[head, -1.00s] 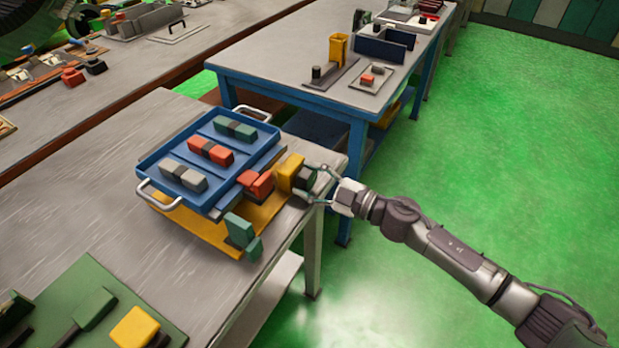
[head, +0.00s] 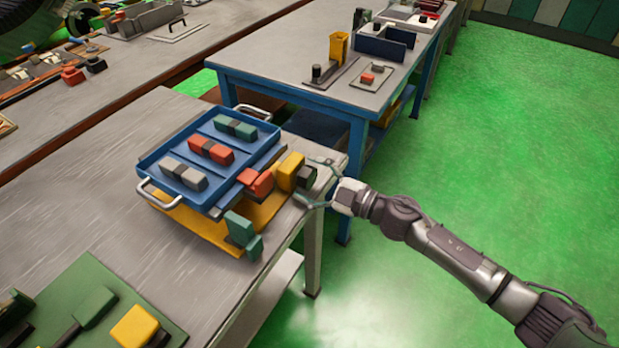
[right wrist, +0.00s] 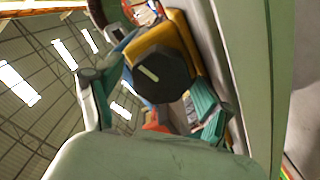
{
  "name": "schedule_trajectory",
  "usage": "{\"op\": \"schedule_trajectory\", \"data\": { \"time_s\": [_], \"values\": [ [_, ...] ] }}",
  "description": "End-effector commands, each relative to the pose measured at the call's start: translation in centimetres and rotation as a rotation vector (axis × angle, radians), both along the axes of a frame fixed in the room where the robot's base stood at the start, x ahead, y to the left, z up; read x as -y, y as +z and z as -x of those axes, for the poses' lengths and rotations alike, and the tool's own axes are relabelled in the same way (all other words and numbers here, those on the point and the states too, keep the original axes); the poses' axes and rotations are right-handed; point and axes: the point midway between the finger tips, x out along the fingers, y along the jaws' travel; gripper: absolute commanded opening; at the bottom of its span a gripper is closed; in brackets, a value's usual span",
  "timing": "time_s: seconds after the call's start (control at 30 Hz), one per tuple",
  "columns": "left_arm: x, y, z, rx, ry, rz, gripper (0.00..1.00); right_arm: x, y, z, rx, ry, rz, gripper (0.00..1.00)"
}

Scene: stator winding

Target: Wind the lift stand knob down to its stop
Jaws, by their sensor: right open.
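The lift stand has a yellow base (head: 200,232) under a blue tray (head: 222,148), which holds grey, red and green pieces. A yellow block (head: 289,172) on the stand's right side carries the dark knob (head: 306,178). In the right wrist view the knob (right wrist: 160,75) is a black, many-sided disc with a pale line slanting across its face. My right gripper (head: 303,181) is open, with one finger on each side of the knob. Gaps show between the fingers and the knob in the right wrist view. My left gripper is out of view.
A red block (head: 258,183) and a green block (head: 240,228) sit beside the tray. A green board (head: 60,300) with tools lies at the lower left. The blue-legged table (head: 290,75) stands behind. Green floor to the right is free.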

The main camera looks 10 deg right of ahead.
Motion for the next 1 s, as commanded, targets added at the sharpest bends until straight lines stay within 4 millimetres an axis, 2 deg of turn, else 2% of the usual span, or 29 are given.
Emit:
{"op": "schedule_trajectory", "data": {
  "time_s": [0.13, 0.27, 0.5, 0.7, 1.0],
  "values": [
    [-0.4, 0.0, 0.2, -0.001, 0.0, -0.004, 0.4, 0.4, -0.1, 0.2, 0.0, -0.001, 0.001, 0.8],
    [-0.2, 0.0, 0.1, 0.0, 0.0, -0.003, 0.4, 1.8, -0.1, 1.3, -0.002, -0.001, 0.002, 0.8],
    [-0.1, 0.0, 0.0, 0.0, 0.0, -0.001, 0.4, 6.0, -0.2, 4.4, -0.005, -0.002, 0.003, 0.8],
    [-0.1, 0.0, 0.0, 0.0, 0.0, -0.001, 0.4, 8.7, -0.2, 6.3, -0.002, -0.001, 0.002, 0.8],
    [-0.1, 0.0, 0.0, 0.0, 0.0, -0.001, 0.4, 9.8, 0.0, 7.1, 0.0, 0.0, 0.0, 0.8]
  ]
}}
